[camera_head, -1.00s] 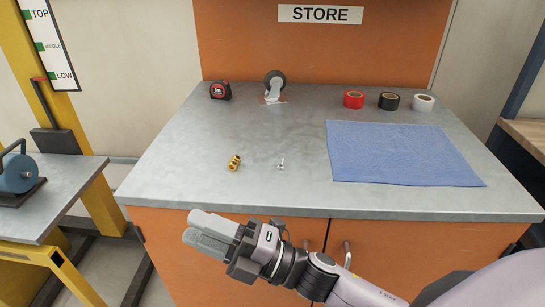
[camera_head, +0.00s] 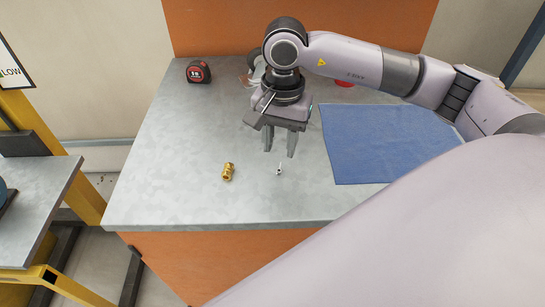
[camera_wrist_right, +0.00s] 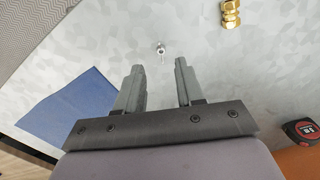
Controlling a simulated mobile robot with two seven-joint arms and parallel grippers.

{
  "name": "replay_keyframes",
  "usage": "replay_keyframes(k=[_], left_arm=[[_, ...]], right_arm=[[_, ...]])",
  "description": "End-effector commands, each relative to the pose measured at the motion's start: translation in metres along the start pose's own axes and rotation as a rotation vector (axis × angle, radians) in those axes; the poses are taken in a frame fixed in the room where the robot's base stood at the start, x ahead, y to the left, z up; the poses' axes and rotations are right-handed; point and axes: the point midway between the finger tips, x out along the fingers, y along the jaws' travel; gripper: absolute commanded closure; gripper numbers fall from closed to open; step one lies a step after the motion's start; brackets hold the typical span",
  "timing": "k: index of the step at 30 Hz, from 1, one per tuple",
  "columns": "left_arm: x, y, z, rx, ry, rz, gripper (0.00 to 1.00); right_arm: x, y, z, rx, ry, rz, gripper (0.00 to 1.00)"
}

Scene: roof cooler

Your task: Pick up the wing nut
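The wing nut (camera_head: 279,170) is a small silvery piece on the grey metal worktop, right of a brass fitting. In the right wrist view the wing nut (camera_wrist_right: 161,48) lies beyond the fingertips, roughly in line with the gap between them. My right gripper (camera_head: 279,150) points down above the worktop, just behind the wing nut in the head view. Its two fingers are apart with nothing between them, as the right wrist view (camera_wrist_right: 159,66) also shows. My left gripper is not in view.
The brass fitting (camera_head: 228,171) stands close left of the wing nut. A blue cloth (camera_head: 365,150) lies to the right. A tape measure (camera_head: 198,71) and a caster (camera_head: 256,68), partly hidden by my arm, are at the back. A red tape roll (camera_head: 345,84) is mostly covered. The front left worktop is clear.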

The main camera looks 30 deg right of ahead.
Motion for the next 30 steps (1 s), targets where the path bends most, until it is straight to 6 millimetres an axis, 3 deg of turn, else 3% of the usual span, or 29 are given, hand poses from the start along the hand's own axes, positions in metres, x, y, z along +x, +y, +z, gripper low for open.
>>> replay_keyframes(k=[8,16,25,26,29,30], left_arm=[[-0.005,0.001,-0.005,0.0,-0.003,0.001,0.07],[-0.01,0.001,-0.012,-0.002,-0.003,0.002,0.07],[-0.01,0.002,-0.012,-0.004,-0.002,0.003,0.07],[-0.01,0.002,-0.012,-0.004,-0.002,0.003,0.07],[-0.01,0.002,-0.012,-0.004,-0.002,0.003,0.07],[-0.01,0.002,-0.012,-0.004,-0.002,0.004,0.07]], right_arm=[[0.022,0.003,-0.009,-0.003,0.025,0.016,0.63],[0.061,0.0,-0.013,-0.003,0.024,0.016,0.63],[0.068,-0.001,-0.013,-0.003,0.025,0.011,0.63],[0.068,-0.001,-0.013,-0.003,0.024,0.011,0.66],[0.068,-0.001,-0.013,-0.003,0.024,0.011,0.98],[0.068,-0.001,-0.013,-0.003,0.024,0.011,1.0]])
